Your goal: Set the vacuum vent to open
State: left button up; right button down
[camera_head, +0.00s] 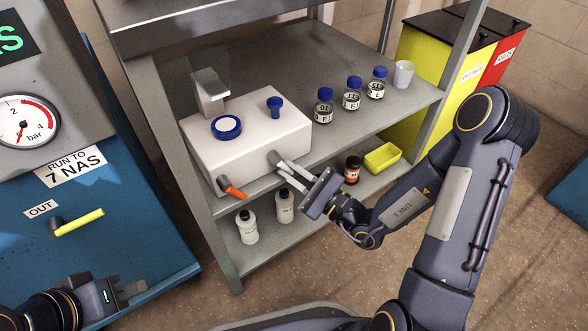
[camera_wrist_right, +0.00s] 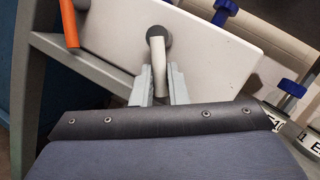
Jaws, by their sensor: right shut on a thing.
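A white box (camera_head: 245,140) on the shelf carries two levers on its front; I cannot read a vent label on it. A pale lever on a round grey hub (camera_wrist_right: 158,52) points down in the right wrist view. My right gripper (camera_head: 281,167) is shut on this pale lever, with a finger on each side of it in the right wrist view (camera_wrist_right: 158,78). An orange lever (camera_head: 234,190) sits on the box's left front, clear of the gripper. My left gripper (camera_head: 130,291) is low at the left, away from the box; its finger gap is unclear.
The grey shelf (camera_head: 330,60) holds several blue-capped jars (camera_head: 351,95) and a white cup (camera_head: 403,74). Below are white bottles (camera_head: 247,228), an orange-labelled bottle (camera_head: 352,170) and a yellow tray (camera_head: 383,158). A blue cabinet (camera_head: 130,240) with a yellow lever (camera_head: 80,222) stands left.

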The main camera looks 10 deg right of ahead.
jog(key=shift+f, duration=0.1)
dwell(0.4)
jog(key=c, duration=1.4)
grip_release()
jog(key=shift+c, duration=0.2)
jog(key=p+v, duration=0.1)
jog(key=v, duration=0.6)
jog(key=shift+s+d, duration=0.2)
jog(key=shift+s, duration=0.15)
jog(key=shift+p, duration=0.3)
